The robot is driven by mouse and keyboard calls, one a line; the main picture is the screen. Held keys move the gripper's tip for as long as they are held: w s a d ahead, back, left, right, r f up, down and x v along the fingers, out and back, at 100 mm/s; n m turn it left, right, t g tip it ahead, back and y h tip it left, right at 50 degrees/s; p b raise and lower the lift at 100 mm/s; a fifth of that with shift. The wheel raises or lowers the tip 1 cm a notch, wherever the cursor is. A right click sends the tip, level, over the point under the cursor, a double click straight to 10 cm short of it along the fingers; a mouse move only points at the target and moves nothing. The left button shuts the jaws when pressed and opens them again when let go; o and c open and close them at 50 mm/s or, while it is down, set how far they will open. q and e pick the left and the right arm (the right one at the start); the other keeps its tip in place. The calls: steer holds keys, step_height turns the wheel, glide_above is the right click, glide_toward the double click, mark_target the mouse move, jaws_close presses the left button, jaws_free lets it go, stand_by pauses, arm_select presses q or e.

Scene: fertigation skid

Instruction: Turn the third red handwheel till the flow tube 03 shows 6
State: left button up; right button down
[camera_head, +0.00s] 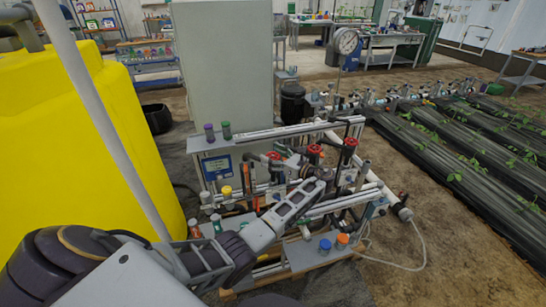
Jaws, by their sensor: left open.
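Three red handwheels stand in a row on the pipework of the skid: a left one (273,156), a middle one (314,149) and a right one (350,142). Their numbers are too small to read. My left arm reaches in from the lower left over the skid. My left gripper (301,169) is open, at the arm's far end, just below and left of the middle handwheel; I cannot tell whether it touches anything. Flow tube 03 and its reading cannot be made out among the pipes and my arm. My right gripper is not in view.
A yellow tank (90,150) stands close on the left. A grey cabinet (225,70) rises behind the skid. Planted beds (470,160) lie right, with bare ground between.

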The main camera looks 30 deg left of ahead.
arm_select(q)
steer(key=s+d, duration=0.1)
steer(key=d, duration=1.1)
stand_by(2.0)
